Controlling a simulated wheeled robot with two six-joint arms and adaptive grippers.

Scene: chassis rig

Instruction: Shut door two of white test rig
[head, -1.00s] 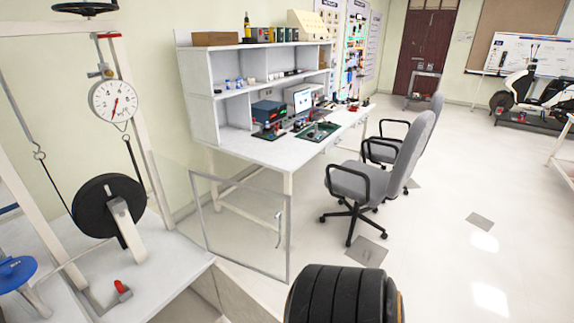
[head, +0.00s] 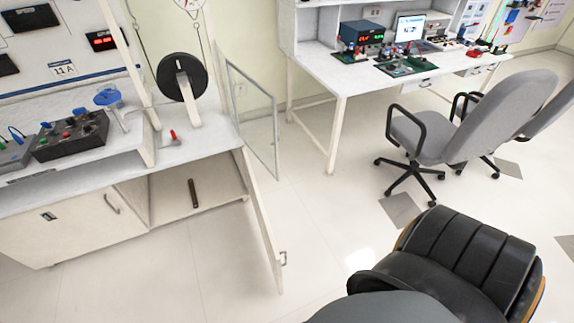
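The white test rig (head: 175,155) stands at the left in the head view. Its lower right cabinet door (head: 262,225) stands open, swung out towards me and seen nearly edge-on, with a small handle at its free edge. The open compartment (head: 215,184) behind it shows a dark upright bar (head: 193,193). The lower left cabinet front (head: 75,222) is closed. A clear framed panel (head: 253,118) also stands swung out at the rig's right end, above the cabinet. No door number is readable. Neither of my grippers is in view.
A black padded, seat-like shape (head: 455,258) fills the lower right; I cannot tell whether it is mine. Grey office chairs (head: 450,130) stand by a white workbench (head: 345,80). Pale floor (head: 325,220) is clear between the open door and the chairs.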

